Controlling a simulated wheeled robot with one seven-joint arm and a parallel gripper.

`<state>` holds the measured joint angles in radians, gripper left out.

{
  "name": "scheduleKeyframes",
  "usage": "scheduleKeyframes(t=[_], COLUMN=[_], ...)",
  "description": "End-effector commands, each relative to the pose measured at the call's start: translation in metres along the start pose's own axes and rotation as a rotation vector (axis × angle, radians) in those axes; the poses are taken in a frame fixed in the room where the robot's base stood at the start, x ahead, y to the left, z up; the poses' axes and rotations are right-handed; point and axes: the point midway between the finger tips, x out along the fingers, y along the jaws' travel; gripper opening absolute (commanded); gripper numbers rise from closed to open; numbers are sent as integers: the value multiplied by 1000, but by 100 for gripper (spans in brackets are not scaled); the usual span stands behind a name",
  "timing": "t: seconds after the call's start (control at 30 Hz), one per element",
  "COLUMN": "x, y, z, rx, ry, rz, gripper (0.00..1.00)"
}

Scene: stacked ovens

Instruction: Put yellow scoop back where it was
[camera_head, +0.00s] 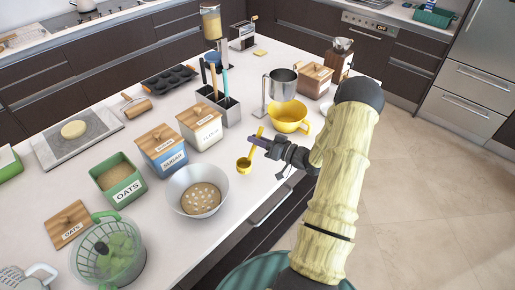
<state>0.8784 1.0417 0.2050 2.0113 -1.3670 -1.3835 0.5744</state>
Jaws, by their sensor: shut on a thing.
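The yellow scoop (244,165) is in the head view, right of the grey bowl, with its cup low and its handle slanting up to the right. My gripper (261,142) is shut on the scoop's handle near the front edge of the white counter. I cannot tell whether the scoop touches the counter or hangs above it. A grey bowl (177,188) with pale round pieces in it stands left of the scoop. A yellow bowl with a handle (289,116) stands behind my gripper.
Canisters labelled oats (118,176), sugar (165,157) and another white one (203,132) stand to the left. A grey utensil holder (222,112), a metal cup on a stand (281,84) and a wooden-lidded box (313,77) stand behind. Bare counter (238,205) lies right of the grey bowl.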

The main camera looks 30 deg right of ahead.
Motion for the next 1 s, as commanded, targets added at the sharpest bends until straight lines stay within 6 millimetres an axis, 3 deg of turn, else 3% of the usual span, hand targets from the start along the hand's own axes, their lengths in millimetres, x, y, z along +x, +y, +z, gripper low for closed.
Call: scheduleKeyframes(t=[0.23,0.6,1.0], x=[0,0,0], y=[1,19,22], z=[3,35,40], rx=[1,1,0], ry=[0,0,0], rz=[0,-1,-1], gripper=[0,0,0])
